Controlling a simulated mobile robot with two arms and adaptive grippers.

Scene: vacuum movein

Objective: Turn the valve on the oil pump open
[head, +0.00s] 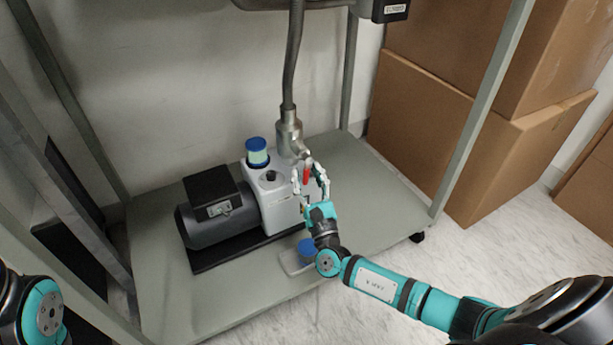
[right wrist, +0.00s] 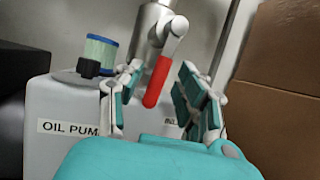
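The oil pump (head: 222,205) stands on the cart's lower shelf, with a dark motor and a pale housing. Its label shows in the right wrist view on the pale housing (right wrist: 52,108). A metal valve with a red handle (right wrist: 157,82) sits at the base of the vertical pipe, and the handle points down. The red handle also shows in the head view (head: 306,175). My right gripper (head: 310,178) is open at the handle. In the right wrist view the handle hangs between its fingers (right wrist: 158,92), apart from the right finger. My left gripper is out of view; only part of my left arm shows.
The metal pipe (head: 291,60) rises from the valve. A blue-capped filter (head: 257,152) stands on the pump. A blue-topped object (head: 306,248) lies near the shelf's front edge. Cart posts (head: 480,115) flank the shelf (head: 385,190). Cardboard boxes (head: 430,130) stand at right.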

